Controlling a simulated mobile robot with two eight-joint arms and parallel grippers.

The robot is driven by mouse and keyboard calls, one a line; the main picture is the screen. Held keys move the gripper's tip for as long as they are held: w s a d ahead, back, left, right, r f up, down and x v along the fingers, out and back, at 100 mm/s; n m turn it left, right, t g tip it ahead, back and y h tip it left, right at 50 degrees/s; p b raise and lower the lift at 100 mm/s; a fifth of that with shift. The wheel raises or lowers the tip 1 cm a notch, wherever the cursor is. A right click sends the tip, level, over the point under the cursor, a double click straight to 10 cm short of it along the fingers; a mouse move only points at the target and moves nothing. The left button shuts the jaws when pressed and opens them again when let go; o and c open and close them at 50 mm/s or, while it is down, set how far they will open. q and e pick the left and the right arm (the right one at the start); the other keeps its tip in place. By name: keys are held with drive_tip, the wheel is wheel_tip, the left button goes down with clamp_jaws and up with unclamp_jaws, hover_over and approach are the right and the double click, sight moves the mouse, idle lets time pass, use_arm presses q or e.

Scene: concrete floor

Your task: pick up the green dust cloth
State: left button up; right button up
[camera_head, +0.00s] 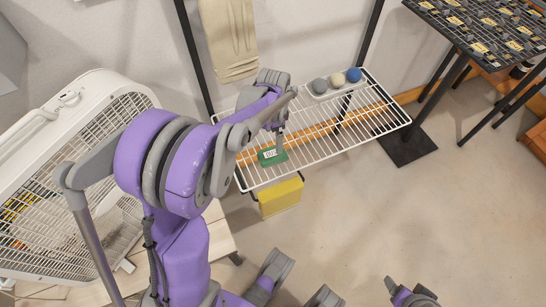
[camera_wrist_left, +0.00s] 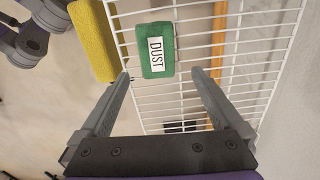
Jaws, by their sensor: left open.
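The green dust cloth (camera_head: 279,158) is a small green block-shaped piece with a white label, lying on the near left end of a white wire shelf (camera_head: 330,143). In the left wrist view the cloth (camera_wrist_left: 145,66) shows its "DUST" label on the wire bars. My left gripper (camera_head: 281,134) is above the cloth. In the left wrist view my left gripper (camera_wrist_left: 160,74) is open and empty, its fingertips apart to either side of the cloth's near end, with the cloth beyond them.
A yellow block (camera_head: 280,197) is beside the shelf's near edge, close to the cloth. A white tray (camera_head: 334,88) with three balls stands at the shelf's far end. Dark posts flank the shelf.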

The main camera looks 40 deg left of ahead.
sight(273, 153)
use_arm(q)
wheel_tip(273, 153, down, 3)
drive_tip(key=shift+f+b, duration=0.2)
drive_tip(key=shift+b, duration=0.1)
drive_tip(key=f, duration=0.1)
drive_tip(key=f+b, duration=0.1)
drive_tip(key=f, duration=0.2)
drive_tip(key=shift+s+d+f+b, duration=0.1)
drive_tip(key=shift+s+b, duration=0.2)
drive_tip(key=shift+s, duration=0.05)
drive_tip(key=shift+f, duration=0.5)
drive_tip(key=c, duration=1.3)
